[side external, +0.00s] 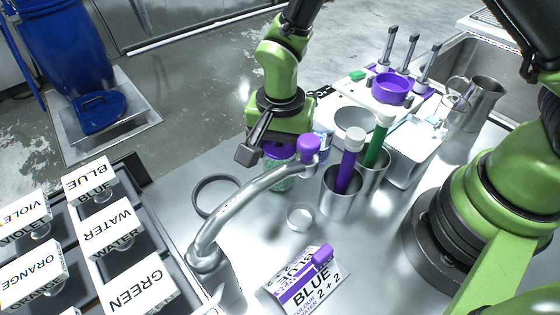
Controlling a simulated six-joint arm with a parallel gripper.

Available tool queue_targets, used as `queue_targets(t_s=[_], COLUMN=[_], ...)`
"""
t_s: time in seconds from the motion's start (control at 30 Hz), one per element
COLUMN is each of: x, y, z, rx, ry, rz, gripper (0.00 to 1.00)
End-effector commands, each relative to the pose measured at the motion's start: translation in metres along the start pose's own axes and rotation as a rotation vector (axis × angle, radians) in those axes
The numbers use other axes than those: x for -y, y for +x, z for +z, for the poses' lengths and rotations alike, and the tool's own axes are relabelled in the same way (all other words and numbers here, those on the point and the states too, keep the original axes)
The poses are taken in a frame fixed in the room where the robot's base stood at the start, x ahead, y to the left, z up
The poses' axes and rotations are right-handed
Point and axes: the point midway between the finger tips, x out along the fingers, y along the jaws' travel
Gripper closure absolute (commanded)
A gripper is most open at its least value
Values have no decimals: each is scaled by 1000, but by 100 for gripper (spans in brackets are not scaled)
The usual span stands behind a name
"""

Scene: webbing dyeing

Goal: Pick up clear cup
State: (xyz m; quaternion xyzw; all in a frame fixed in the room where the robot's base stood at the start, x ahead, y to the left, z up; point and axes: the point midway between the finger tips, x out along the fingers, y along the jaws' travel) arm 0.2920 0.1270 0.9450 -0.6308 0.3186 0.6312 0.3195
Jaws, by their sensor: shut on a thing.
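My gripper (279,153) is above the metal table near the middle of the view, pointing down. Its jaws are shut on a clear cup (283,180), which looks greenish and see-through. A purple band shows at the top of the cup, between the jaws. The curved metal spout and its purple tip partly cover the cup and the right jaw. I cannot tell whether the cup's base touches the table.
A curved metal spout (225,205) arches in front of my gripper. Right of it stand metal beakers (343,198) holding purple and green tubes. A dark ring (213,196), a small round dish (300,217) and a BLUE card (310,285) lie nearby. Labelled trays (108,228) stand left.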

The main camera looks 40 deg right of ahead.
Motion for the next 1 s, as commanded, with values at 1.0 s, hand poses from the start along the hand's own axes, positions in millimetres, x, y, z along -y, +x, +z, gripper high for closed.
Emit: queue_targets(t_s=[1.0], x=[-8], y=[-107], z=[-56], rx=[-3], ry=[243], rz=[-1], gripper=[69])
